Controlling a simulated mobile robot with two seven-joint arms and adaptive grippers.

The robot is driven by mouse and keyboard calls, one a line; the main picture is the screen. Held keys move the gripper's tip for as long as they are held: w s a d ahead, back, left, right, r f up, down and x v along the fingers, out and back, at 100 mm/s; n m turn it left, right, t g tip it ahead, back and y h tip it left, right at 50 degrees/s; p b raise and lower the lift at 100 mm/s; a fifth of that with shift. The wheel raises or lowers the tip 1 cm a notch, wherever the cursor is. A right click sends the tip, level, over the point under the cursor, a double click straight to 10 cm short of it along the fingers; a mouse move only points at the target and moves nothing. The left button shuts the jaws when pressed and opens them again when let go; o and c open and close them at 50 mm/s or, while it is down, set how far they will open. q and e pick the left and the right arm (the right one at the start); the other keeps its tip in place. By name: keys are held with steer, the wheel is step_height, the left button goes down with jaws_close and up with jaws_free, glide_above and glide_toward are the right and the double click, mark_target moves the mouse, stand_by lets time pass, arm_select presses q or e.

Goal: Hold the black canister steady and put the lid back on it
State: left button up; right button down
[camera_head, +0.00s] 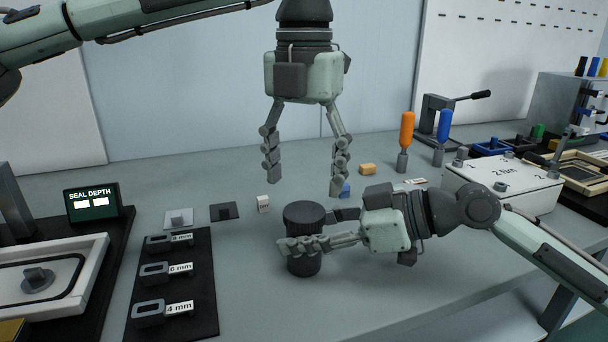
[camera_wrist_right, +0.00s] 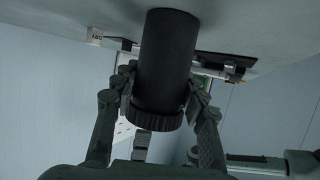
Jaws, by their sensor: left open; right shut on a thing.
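The black canister (camera_head: 303,264) stands upright on the grey bench in the middle of the head view. A wider black ribbed lid (camera_head: 304,212) sits on its top. The lid also shows in the right wrist view (camera_wrist_right: 158,118), at the end of the canister's body (camera_wrist_right: 168,55); I cannot tell how tightly it is on. My right gripper (camera_head: 306,238) is shut around the canister from the right side, one finger across its front. My left gripper (camera_head: 304,187) is open and empty, pointing down, with its fingertips above the lid and apart from it.
A black mat (camera_head: 178,275) with several labelled gauge blocks lies left of the canister. A white 2 Nm box (camera_head: 503,182) stands right, beyond my right arm.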

mark_target(304, 211)
arm_select(q)
step_height(304, 211, up, 3)
steer(key=n, duration=0.4)
steer(key=shift+r, duration=0.1)
steer(key=shift+f, duration=4.05)
steer(key=c, duration=1.2)
steer(key=m, duration=0.6)
steer(key=shift+m, duration=0.3)
